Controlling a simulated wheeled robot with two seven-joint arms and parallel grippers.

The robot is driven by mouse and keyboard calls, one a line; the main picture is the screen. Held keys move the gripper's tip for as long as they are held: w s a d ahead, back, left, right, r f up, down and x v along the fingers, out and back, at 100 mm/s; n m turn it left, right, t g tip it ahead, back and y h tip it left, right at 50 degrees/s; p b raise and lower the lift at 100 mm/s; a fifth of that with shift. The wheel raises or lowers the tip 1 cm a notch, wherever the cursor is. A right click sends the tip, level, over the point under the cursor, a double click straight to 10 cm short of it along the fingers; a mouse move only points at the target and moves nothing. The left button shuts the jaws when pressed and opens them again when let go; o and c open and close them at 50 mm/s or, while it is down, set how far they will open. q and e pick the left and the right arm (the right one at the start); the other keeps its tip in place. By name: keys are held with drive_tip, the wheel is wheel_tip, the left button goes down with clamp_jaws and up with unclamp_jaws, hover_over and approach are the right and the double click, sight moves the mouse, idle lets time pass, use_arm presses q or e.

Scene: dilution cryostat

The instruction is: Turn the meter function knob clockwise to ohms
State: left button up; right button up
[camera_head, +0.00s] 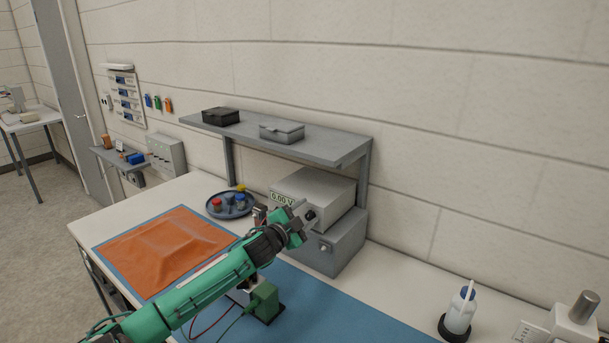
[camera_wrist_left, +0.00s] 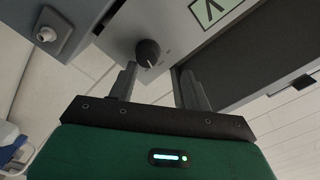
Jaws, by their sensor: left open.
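The meter (camera_head: 318,184) is a pale grey box on a darker grey unit under the shelf. Its green display (camera_head: 283,198) reads 0.00 V. In the left wrist view, part of the display (camera_wrist_left: 213,11) shows at the top. The meter's function knob (camera_wrist_left: 148,52) is dark and round, with a white mark on its lower side in that view. My left gripper (camera_head: 304,219) is at the meter's front. Its fingers (camera_wrist_left: 158,76) are open and empty, with the knob just beyond the tips, nearer the left finger. Contact is not visible.
The grey unit (camera_head: 340,242) below the meter has a protruding connector (camera_wrist_left: 46,33). A round tray (camera_head: 229,212) with coloured parts stands to the left. An orange cloth (camera_head: 165,248) covers part of the blue mat (camera_head: 345,318). The shelf (camera_head: 310,147) overhangs the meter. A white bottle (camera_head: 461,310) stands right.

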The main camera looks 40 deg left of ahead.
use_arm(q)
wheel_tip(320, 180, up, 18)
drive_tip(key=b, duration=0.2)
drive_tip(key=shift+f+b, duration=0.2)
drive_tip(key=shift+b, duration=0.1)
drive_tip(key=shift+a, duration=0.1)
drive_tip(key=n+p, duration=0.1)
drive_tip(key=n, duration=1.8)
approach(308, 217)
drive_tip(key=shift+h, duration=0.4)
drive_tip(key=w+p, duration=0.1)
drive_tip(key=w, duration=0.1)
drive_tip(key=w+p, duration=0.1)
drive_tip(key=w, duration=0.1)
drive_tip(key=w+p, duration=0.1)
drive_tip(key=w, duration=0.1)
drive_tip(key=shift+a+r, duration=0.1)
drive_tip(key=shift+a, duration=0.3)
drive_tip(key=shift+w+p, duration=0.45)
drive_tip(key=shift+w, duration=0.65)
